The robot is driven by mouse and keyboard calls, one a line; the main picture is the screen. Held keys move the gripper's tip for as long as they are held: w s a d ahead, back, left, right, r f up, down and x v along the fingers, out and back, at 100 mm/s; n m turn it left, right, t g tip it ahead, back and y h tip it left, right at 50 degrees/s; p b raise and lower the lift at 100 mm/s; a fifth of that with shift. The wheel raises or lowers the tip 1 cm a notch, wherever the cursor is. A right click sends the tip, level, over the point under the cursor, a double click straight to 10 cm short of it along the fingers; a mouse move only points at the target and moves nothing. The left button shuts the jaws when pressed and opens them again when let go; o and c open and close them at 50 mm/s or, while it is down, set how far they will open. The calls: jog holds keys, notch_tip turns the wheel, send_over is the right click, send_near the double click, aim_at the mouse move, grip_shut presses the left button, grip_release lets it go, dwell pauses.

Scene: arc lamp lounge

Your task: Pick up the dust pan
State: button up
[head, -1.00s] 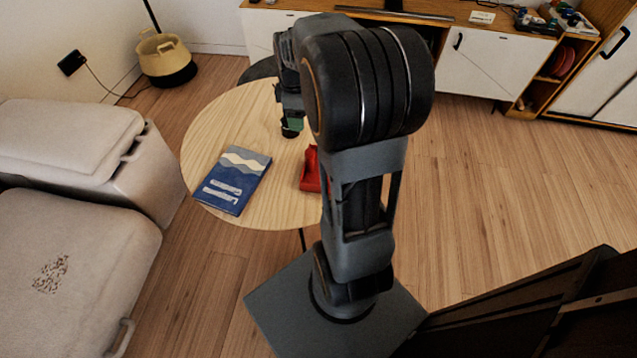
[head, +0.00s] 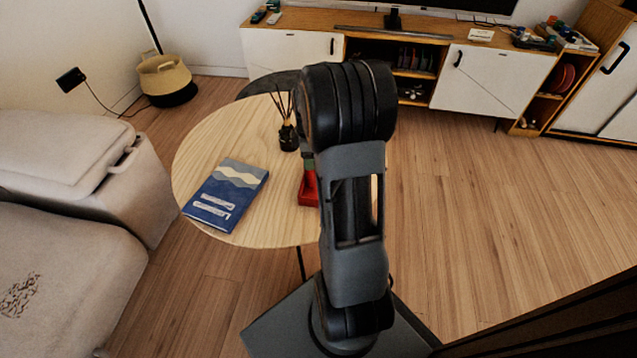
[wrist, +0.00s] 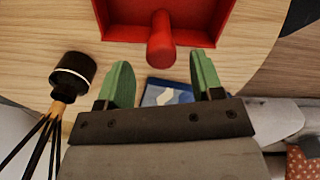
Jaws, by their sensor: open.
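The red dust pan (head: 308,188) lies on the round wooden table, partly hidden behind my arm in the head view. In the wrist view the dust pan (wrist: 165,36) shows at the top, with its red handle (wrist: 161,42) pointing toward my gripper. My gripper (wrist: 160,80) is open, with its two green fingers apart. The handle lies ahead of the gap between the fingers, and nothing is held. In the head view most of my gripper is hidden behind my arm.
A black reed diffuser (head: 288,135) stands on the table (head: 200,150) left of my arm; it also shows in the wrist view (wrist: 73,75). A blue book (head: 226,194) lies at the table's left. A grey sofa (head: 70,230) is further left.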

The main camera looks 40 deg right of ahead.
notch_tip(320, 180, down, 5)
jog(key=b, duration=0.3)
jog(key=shift+f, duration=0.15)
jog(key=shift+c, duration=0.3)
grip_shut()
